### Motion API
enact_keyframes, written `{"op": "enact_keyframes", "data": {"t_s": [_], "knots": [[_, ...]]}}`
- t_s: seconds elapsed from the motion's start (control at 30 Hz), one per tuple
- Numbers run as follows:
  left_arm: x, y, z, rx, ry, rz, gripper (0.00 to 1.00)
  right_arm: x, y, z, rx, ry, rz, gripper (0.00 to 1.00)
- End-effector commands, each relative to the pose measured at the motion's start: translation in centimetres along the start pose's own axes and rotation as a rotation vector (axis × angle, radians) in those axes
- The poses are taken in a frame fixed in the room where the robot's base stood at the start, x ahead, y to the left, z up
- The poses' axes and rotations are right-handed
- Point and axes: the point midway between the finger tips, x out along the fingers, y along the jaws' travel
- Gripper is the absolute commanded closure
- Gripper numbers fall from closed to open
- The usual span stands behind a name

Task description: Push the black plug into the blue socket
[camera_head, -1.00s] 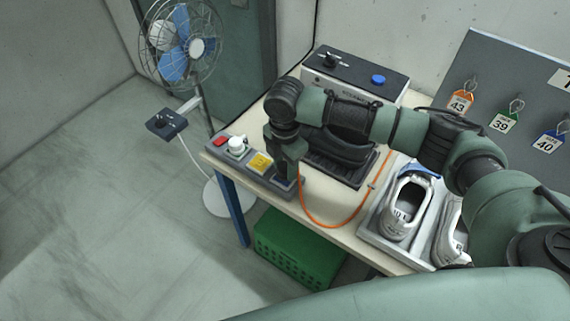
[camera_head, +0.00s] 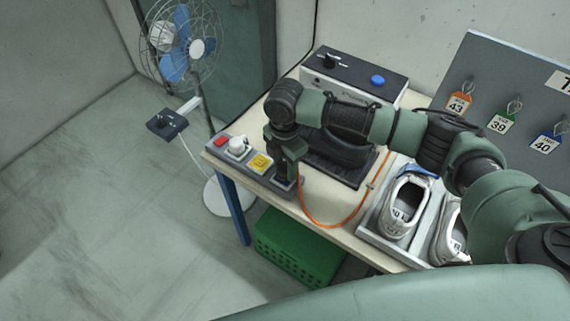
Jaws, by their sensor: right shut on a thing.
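My right gripper (camera_head: 284,178) points down over the right end of the grey socket strip (camera_head: 254,175) at the table's front left corner. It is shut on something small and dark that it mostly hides. An orange cable (camera_head: 330,226) runs from beside the gripper across the table's front edge, so the held thing seems to be the black plug. The blue socket is not visible; the gripper covers that end of the strip. I cannot tell whether the plug is in a socket. My left gripper is out of view.
The strip also carries a red part (camera_head: 221,141), a white plug (camera_head: 237,145) and a yellow socket (camera_head: 261,163). A dark machine with a blue button (camera_head: 378,80) stands behind my arm. White shoes (camera_head: 404,208) are at right, a green crate (camera_head: 300,246) below, a fan (camera_head: 182,45) at left.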

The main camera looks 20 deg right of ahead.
Motion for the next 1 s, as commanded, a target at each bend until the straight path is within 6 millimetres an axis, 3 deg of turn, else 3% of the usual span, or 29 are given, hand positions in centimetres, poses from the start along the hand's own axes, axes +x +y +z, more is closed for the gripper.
{"op": "enact_keyframes", "data": {"t_s": [1.0], "knots": [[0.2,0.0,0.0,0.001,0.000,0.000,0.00,1.1,0.0,0.0,0.001,0.000,0.001,1.00]]}}
